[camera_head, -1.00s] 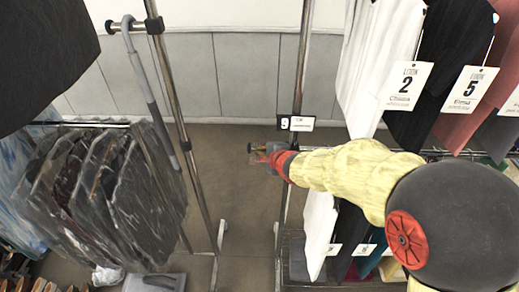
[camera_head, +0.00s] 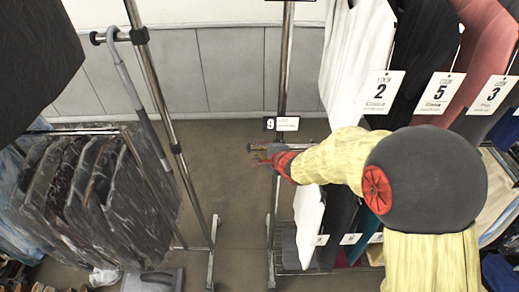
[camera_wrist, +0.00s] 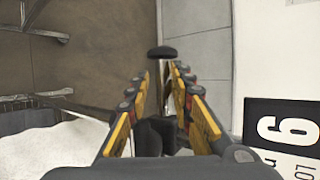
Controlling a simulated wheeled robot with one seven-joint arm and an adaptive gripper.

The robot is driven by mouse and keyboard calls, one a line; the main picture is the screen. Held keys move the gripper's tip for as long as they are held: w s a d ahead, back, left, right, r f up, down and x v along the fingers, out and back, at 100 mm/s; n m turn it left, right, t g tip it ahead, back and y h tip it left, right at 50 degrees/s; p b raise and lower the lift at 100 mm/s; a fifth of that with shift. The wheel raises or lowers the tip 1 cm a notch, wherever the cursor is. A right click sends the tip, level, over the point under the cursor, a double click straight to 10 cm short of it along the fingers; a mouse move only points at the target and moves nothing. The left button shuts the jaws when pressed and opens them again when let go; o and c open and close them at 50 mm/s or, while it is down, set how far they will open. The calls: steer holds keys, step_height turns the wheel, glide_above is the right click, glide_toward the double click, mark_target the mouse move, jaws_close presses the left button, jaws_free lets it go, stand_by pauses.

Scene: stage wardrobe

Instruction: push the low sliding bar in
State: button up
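The low sliding bar (camera_head: 268,146) sticks out to the left from the right-hand rack, just under the number 9 tag. Its dark end cap (camera_wrist: 163,52) shows in the wrist view, straight ahead of the fingertips. My gripper (camera_head: 260,159) is right at the bar's outer end, close beside or just below it in the head view. In the wrist view my gripper's fingers (camera_wrist: 165,74) stand apart, with a narrow part of the bar between and beyond them. I cannot tell whether a finger touches the bar.
Hung garments with numbered tags (camera_head: 383,92) fill the right rack, above and below my arm. A left rack holds dark bagged clothes (camera_head: 95,195). Bare floor (camera_head: 235,180) lies between the racks. The number 9 tag (camera_wrist: 283,135) is close on the right in the wrist view.

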steer(key=shift+o, duration=1.3)
steer(key=shift+r, duration=0.1)
steer(key=shift+w, duration=0.1)
steer(key=shift+r, duration=0.1)
steer(key=v, duration=1.2)
steer(key=shift+a, duration=0.15)
steer(key=shift+c, duration=0.5)
